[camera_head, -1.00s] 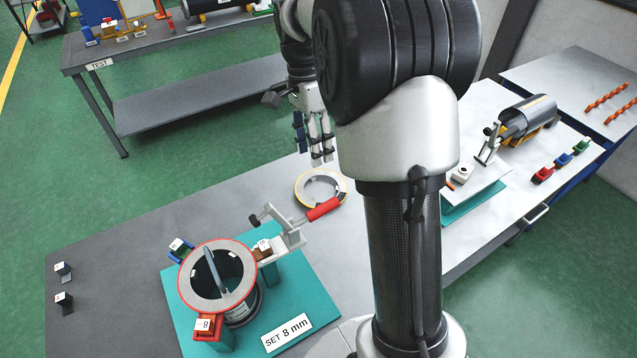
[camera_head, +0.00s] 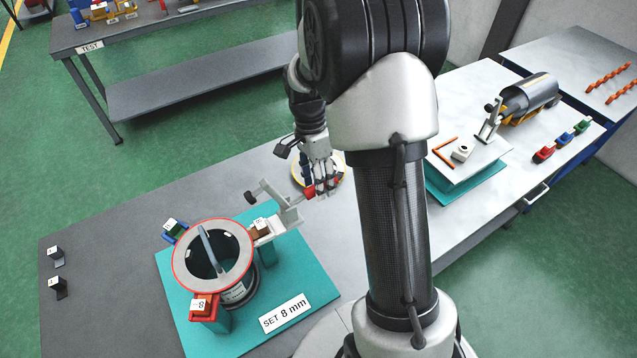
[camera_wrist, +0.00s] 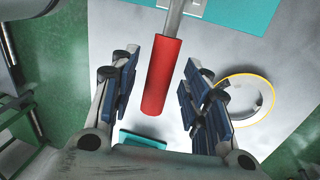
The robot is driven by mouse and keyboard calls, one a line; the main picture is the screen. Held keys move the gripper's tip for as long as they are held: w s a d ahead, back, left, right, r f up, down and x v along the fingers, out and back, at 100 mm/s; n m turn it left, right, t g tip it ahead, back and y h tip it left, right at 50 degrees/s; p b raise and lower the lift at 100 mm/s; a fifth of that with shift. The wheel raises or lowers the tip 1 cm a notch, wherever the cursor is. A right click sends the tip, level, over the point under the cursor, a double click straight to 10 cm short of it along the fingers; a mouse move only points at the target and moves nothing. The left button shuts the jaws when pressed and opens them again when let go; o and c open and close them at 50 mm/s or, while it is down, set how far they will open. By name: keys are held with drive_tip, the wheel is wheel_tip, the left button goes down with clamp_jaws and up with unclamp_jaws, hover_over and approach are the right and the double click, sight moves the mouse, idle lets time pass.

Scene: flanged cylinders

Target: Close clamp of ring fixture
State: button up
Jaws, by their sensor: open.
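The ring fixture (camera_head: 176,299) is a teal plate with a flanged cylinder (camera_head: 213,262) upright on it. Its toggle clamp (camera_head: 279,210) stands at the plate's far right, with a red handle (camera_head: 335,187) reaching out to the right. My gripper (camera_head: 325,192) is at this handle in the head view and partly hides it. In the wrist view the red handle (camera_wrist: 163,80) lies between the open fingers of my gripper (camera_wrist: 160,100), with a gap on both sides. The clamp's body is mostly out of the wrist view.
A loose ring (camera_head: 303,168) lies on the table (camera_head: 120,230) behind my gripper and also shows at right in the wrist view (camera_wrist: 265,82). Blocks with labels (camera_head: 208,306) stand around the cylinder. A second clamp fixture (camera_head: 468,172) is at right.

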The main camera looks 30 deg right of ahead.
drive_tip(key=shift+s+f, duration=0.1)
drive_tip(key=shift+f, duration=0.15)
drive_tip(key=shift+c, duration=0.5)
clamp_jaws()
